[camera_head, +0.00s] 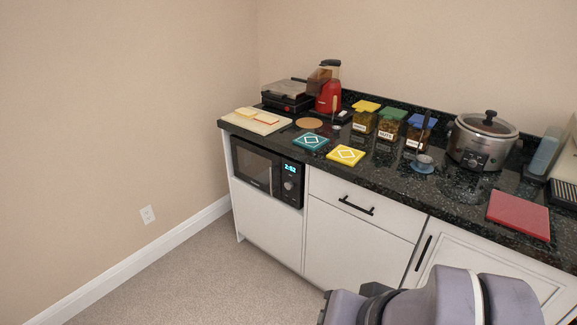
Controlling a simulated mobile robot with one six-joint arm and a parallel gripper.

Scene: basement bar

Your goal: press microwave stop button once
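The black microwave (259,170) is built into the white cabinet under the left part of the counter. Its door is closed. Its control panel (291,183) is on the right side of its front, with a lit cyan display (290,168) and a round knob below. The separate buttons are too small to tell apart, so I cannot make out the stop button. My grey arm shows at the bottom right, in front of the lower cabinets and well apart from the microwave. My gripper's fingers do not show.
The dark counter (389,176) holds a grill press (287,94), a red blender (328,95), several jars, tiles, a slow cooker (481,140) and a red board (519,214). A drawer handle (356,206) sticks out right of the microwave. The carpet (200,270) before it is clear.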

